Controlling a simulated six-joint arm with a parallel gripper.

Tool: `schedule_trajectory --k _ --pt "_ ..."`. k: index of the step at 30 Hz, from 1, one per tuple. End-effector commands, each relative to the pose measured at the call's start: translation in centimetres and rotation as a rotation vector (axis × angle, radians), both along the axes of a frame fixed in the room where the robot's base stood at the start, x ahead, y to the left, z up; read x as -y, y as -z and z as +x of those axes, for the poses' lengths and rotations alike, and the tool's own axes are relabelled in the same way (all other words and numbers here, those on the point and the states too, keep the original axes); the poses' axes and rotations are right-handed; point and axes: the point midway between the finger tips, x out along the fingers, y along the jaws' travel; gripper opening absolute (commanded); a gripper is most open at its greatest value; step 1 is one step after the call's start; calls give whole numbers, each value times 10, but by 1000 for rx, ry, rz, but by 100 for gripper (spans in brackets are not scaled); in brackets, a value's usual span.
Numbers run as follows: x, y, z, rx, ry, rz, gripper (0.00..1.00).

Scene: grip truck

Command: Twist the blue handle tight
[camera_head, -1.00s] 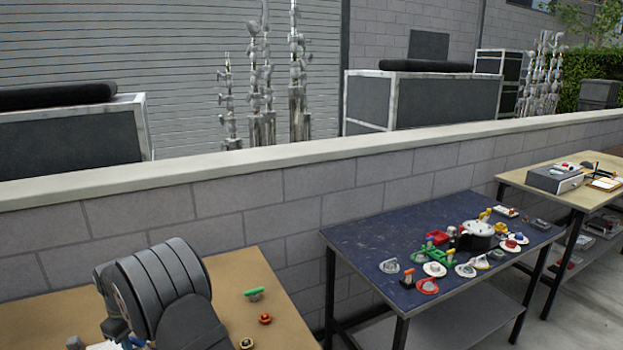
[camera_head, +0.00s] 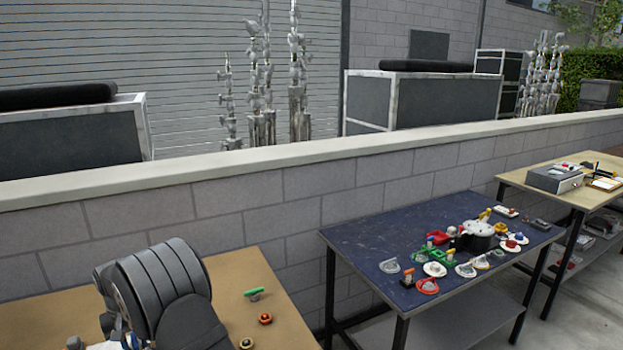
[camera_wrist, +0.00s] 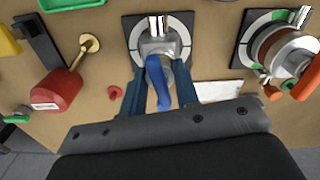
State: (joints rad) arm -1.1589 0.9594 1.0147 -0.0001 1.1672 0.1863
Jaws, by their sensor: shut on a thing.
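In the wrist view the blue handle (camera_wrist: 158,82) stands out from a silver metal fitting (camera_wrist: 158,45) on a square plate with a black and white ring. My gripper (camera_wrist: 160,92) has its two dark blue fingers on either side of the handle, shut on it. The handle lies slightly tilted between the fingers. The far end of the fitting behind the fingers is partly hidden. In the head view my arm covers this part of the wooden table, and the handle cannot be made out clearly there.
The wrist view shows a red block (camera_wrist: 58,90) and brass knob (camera_wrist: 90,42) at left, and a second round metal fitting (camera_wrist: 285,50) at right. A white label (camera_wrist: 217,91) lies right of the handle. In the head view, a green handle (camera_head: 254,292) stands on the wooden table.

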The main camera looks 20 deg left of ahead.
Motion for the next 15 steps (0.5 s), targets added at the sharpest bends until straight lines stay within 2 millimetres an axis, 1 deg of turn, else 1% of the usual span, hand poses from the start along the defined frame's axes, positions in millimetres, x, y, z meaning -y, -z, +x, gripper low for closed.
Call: schedule_trajectory --k 15 --pt "0 1 0 0 300 -2 8"
